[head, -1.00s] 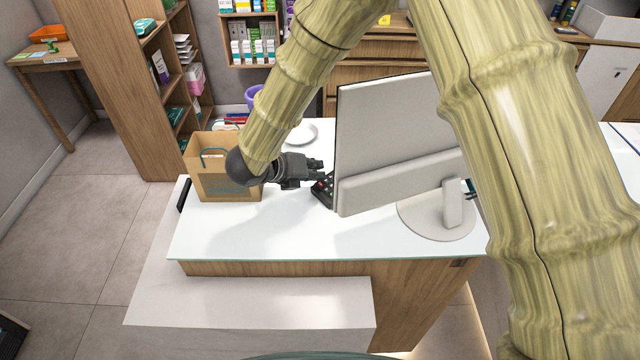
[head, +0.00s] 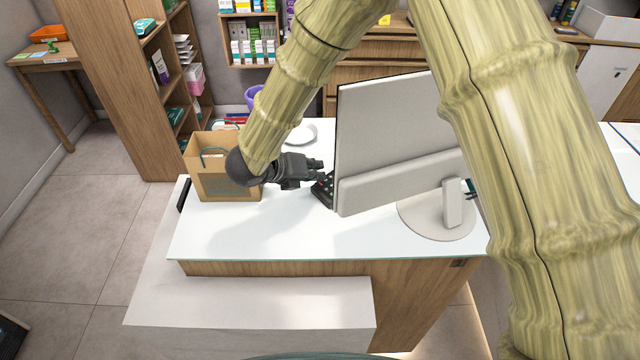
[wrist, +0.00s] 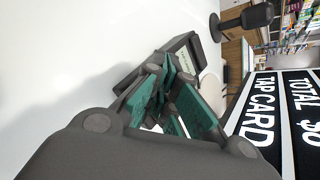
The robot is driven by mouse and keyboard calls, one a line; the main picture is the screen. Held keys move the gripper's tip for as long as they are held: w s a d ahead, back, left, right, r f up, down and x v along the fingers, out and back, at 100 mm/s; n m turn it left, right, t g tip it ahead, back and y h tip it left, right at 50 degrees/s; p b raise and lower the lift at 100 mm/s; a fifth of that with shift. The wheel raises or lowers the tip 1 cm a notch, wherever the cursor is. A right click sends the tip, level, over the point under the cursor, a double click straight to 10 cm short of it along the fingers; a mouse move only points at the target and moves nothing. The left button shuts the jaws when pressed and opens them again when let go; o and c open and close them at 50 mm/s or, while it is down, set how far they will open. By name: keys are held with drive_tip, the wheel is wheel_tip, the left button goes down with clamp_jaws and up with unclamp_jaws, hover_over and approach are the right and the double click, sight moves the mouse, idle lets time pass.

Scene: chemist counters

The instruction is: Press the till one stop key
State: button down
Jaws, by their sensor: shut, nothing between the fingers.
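The till one device, a small dark keypad unit (head: 324,188), stands on the white counter, partly hidden behind the left edge of the monitor. My gripper (head: 318,171) points right, just above and left of it. In the wrist view my gripper (wrist: 168,98) is shut and empty, its teal finger pads together. Beyond the fingers the dark unit (wrist: 183,50) shows a pale display. The fingers cover its lower part, and I cannot make out the stop key there. I cannot tell whether the fingertips touch the unit.
The monitor (head: 395,140) stands right of my gripper; its screen (wrist: 262,115) reads "TAP CARD" and "TOTAL". A brown paper bag (head: 222,186) stands left, behind my wrist. A white round dish (head: 302,134) lies behind. The counter front (head: 270,232) is clear.

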drive_tip(key=shift+f+b, duration=0.3)
drive_tip(key=shift+f, duration=0.1)
drive_tip(key=shift+f, duration=0.2)
idle(0.6)
drive_tip(key=shift+r, duration=0.7)
drive_tip(key=shift+r, duration=0.1)
drive_tip(key=shift+s+a+r+p, duration=0.15)
drive_tip(key=shift+r+p, duration=0.35)
drive_tip(key=shift+r, duration=0.7)
drive_tip(key=shift+s+a+r+p, duration=0.15)
drive_tip(key=shift+r+p, duration=0.35)
drive_tip(key=shift+r, duration=0.65)
